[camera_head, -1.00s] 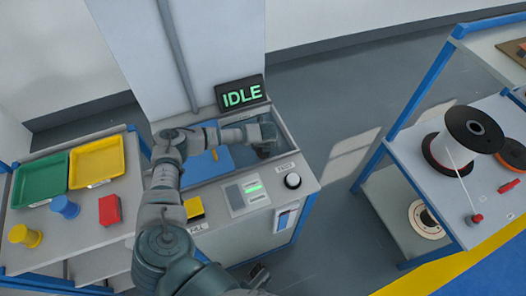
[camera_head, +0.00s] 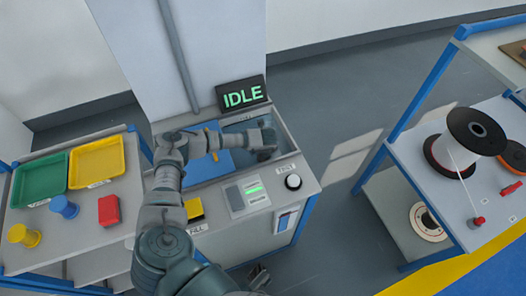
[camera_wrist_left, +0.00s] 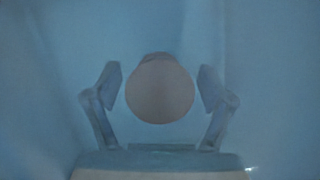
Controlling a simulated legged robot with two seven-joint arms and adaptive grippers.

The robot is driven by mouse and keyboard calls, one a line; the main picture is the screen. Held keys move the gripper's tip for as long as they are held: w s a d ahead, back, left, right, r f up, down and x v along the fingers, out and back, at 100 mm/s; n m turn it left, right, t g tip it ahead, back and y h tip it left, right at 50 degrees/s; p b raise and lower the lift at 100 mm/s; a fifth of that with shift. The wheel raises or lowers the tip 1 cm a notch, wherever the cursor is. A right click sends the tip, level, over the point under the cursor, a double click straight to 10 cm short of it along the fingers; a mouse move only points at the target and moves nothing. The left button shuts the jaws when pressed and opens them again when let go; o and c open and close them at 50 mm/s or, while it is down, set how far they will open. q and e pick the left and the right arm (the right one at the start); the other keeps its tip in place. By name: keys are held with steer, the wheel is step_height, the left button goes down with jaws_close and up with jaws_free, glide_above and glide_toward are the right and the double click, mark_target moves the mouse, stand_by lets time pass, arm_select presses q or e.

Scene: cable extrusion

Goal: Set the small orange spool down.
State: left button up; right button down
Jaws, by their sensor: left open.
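My left gripper (camera_head: 264,141) reaches into the open bay of the machine with the IDLE sign, at the bay's right side. In the left wrist view its two fingers (camera_wrist_left: 161,90) stand open on either side of a round, dull pinkish-orange disc (camera_wrist_left: 160,90), probably the small orange spool seen end-on. A gap shows between the disc and each finger. What the spool rests on is not clear in the dim bluish view. In the head view the spool cannot be made out at the gripper. A dark piece at the bottom edge may be my right gripper (camera_head: 259,277).
The IDLE sign (camera_head: 241,93) stands behind the bay. The left bench holds green (camera_head: 40,178) and yellow (camera_head: 97,163) trays, a blue spool (camera_head: 64,207), a yellow spool (camera_head: 24,236) and a red block (camera_head: 109,210). A large black-flanged reel (camera_head: 474,131) stands on the right bench.

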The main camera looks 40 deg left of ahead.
arm_select(q)
steer(key=p+v, duration=0.1)
steer(key=v, duration=0.3)
steer(key=shift+w+a, duration=0.1)
steer(key=p+v, duration=0.1)
steer(key=v, duration=0.6)
arm_select(e)
steer(key=shift+s+d+f+g+h, duration=0.1)
steer(key=shift+s+d+f+g, duration=0.1)
steer(key=shift+s+f+g, duration=0.35)
steer(key=shift+s+d+f+g+h, duration=0.1)
steer(key=shift+s+d+f+g, duration=0.15)
steer(key=shift+s+f, duration=0.45)
steer(key=shift+s+d+f+g+h, duration=0.1)
steer(key=shift+s+d+f+g, duration=0.1)
steer(key=shift+s+f+g, duration=0.35)
steer(key=shift+f, duration=0.15)
